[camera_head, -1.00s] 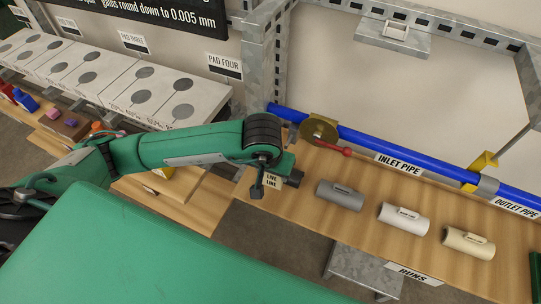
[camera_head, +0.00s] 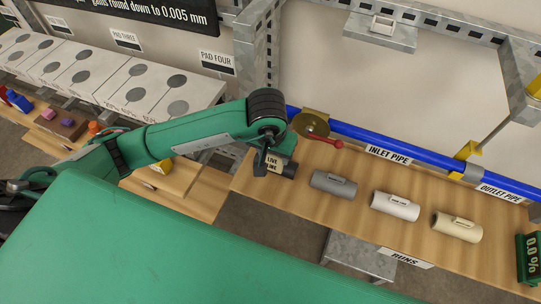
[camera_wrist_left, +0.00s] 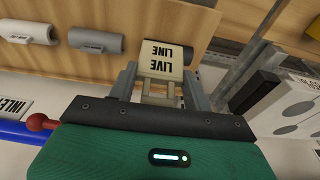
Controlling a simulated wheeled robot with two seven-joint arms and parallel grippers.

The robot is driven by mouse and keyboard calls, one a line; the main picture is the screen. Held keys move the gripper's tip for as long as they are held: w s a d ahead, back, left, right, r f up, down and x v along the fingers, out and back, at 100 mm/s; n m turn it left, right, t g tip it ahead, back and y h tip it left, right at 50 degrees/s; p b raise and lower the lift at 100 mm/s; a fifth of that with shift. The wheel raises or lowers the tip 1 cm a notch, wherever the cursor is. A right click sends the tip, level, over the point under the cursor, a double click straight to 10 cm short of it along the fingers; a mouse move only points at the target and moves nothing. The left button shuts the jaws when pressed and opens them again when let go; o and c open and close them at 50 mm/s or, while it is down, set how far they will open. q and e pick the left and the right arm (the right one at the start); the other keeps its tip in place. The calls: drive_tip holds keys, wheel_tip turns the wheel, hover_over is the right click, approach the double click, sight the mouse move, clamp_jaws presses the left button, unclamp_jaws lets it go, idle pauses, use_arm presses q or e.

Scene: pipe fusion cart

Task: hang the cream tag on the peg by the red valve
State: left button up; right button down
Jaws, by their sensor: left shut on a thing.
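The cream tag (camera_head: 272,162), lettered "LIVE LINE", is held at the end of my left arm. My left gripper (camera_head: 266,158) is shut on it, left of and slightly below the red valve lever in the head view. In the left wrist view the tag (camera_wrist_left: 163,60) sits between the fingers of my left gripper (camera_wrist_left: 158,88). The red valve lever (camera_head: 325,142) comes off a brass valve disc (camera_head: 311,124) on the blue pipe. Its red knob (camera_wrist_left: 40,123) shows in the left wrist view. I cannot make out the peg. My right gripper is not in view.
The blue pipe (camera_head: 350,132) runs along the wall behind the wooden bench. Grey (camera_head: 333,184), white (camera_head: 395,205) and cream (camera_head: 457,226) sleeves lie on the bench to the right. A metal upright (camera_head: 258,60) stands behind my gripper. Pad boxes (camera_head: 115,75) line the left.

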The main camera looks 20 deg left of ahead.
use_arm(q)
drive_tip(key=w, duration=0.2)
drive_tip(key=w+f, duration=0.1)
drive_tip(key=w, duration=0.1)
drive_tip(key=shift+w, duration=0.25)
drive_tip(key=shift+w+f+b, duration=0.1)
drive_tip(key=shift+w+b, duration=0.35)
drive_tip(key=shift+b, duration=0.3)
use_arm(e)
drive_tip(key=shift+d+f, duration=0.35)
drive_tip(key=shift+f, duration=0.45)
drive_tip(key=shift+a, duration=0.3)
use_arm(q)
drive_tip(key=shift+d, duration=0.1)
drive_tip(key=o, duration=1)
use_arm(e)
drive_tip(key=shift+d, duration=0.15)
